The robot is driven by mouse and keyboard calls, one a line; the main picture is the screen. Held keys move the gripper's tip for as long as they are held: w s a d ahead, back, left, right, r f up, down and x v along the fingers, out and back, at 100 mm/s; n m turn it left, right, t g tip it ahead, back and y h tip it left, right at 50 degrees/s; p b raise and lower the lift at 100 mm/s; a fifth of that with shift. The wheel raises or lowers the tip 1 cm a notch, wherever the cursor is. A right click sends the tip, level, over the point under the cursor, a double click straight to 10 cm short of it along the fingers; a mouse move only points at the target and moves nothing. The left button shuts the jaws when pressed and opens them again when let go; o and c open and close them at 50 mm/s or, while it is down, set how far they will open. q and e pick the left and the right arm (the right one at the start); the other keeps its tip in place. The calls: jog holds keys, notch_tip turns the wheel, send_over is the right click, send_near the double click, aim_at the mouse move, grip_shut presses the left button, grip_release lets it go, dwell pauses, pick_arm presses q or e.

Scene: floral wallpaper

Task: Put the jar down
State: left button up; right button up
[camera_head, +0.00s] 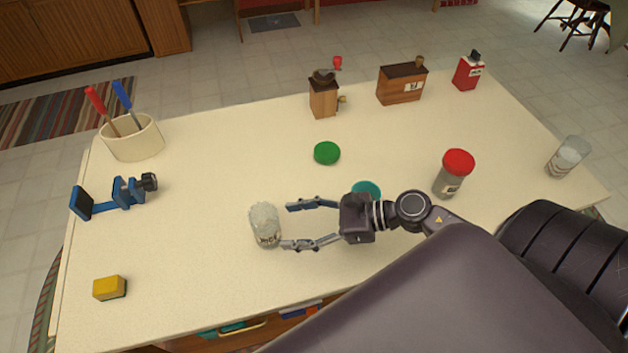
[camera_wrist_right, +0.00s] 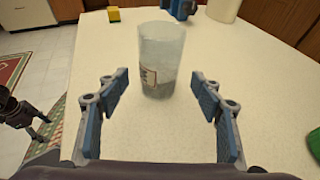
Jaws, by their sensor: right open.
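A clear jar (camera_head: 264,224) with pale contents and a lettered label stands upright on the cream table. Its top shows no coloured lid. In the right wrist view the jar (camera_wrist_right: 160,62) stands ahead, beyond my fingertips. My right gripper (camera_head: 297,225) is open just right of the jar, its two fingers apart and apparently not touching it. The right wrist view also shows the open fingers (camera_wrist_right: 160,97) with bare table between them. My left gripper is outside the head view; part of it appears small and dark at the left edge of the right wrist view (camera_wrist_right: 36,124).
A green lid (camera_head: 327,153) and a teal lid (camera_head: 367,187) lie near my right gripper. A red-lidded jar (camera_head: 451,184) and a glass jar (camera_head: 568,158) stand right. A yellow block (camera_head: 109,288), blue clamp (camera_head: 125,192) and tool crock (camera_head: 133,139) are left. Table left of the jar is clear.

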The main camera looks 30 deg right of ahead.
jog(key=shift+b+v, duration=0.45)
jog(key=shift+v, duration=2.35)
